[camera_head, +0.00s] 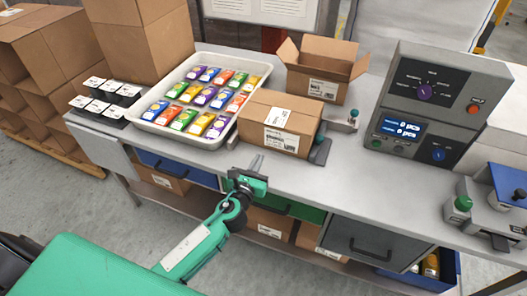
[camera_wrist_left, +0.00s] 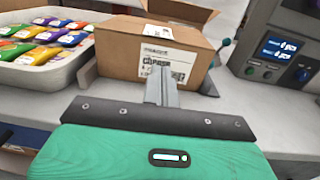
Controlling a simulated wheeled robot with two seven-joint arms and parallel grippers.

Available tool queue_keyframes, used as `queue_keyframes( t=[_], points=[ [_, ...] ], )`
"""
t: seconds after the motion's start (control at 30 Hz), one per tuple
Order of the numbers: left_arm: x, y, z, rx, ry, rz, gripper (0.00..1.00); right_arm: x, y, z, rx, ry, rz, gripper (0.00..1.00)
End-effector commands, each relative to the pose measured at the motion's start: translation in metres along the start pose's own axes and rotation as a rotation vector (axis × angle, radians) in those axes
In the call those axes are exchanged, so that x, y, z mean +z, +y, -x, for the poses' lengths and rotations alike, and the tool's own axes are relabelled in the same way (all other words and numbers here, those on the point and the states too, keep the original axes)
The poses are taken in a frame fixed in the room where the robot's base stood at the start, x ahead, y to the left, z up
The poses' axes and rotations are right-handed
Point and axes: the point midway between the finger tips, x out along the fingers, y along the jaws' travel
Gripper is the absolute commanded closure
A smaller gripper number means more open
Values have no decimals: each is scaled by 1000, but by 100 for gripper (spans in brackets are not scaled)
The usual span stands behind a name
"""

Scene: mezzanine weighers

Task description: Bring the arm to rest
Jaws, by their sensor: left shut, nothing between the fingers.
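My left gripper (camera_head: 256,165) is shut and empty, held over the front edge of the grey workbench (camera_head: 340,165). Its green arm comes in from the lower left. In the left wrist view the closed fingers (camera_wrist_left: 161,86) point toward a closed cardboard box (camera_wrist_left: 150,48) with a white label. That box (camera_head: 278,122) stands on the bench just beyond the fingertips in the head view. I cannot tell the exact gap between them. My right gripper is in neither view.
A white tray (camera_head: 212,142) of several colourful packets lies left of the box. An open carton (camera_head: 318,88) stands behind. A control console (camera_head: 435,105) with dials and a blue display stands right, near a green-knobbed device (camera_head: 462,205). Drawers (camera_head: 370,246) sit under the bench.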

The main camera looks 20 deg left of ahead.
Motion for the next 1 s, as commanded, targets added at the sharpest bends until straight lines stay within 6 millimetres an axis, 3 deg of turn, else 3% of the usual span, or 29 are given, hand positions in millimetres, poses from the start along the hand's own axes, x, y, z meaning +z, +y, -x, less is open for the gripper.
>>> queue_keyframes(
  t=[0.13,0.37,0.53,0.7,1.0],
  points=[
    [0,0,4,1,0,0,100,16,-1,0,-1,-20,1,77],
    [-1,6,11,37,20,107,100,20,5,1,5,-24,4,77],
    [-10,29,44,209,96,559,100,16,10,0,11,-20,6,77],
    [-32,50,97,478,176,1138,100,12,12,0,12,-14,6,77],
    [-62,49,207,1061,239,1968,100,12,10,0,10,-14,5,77]
  ],
)
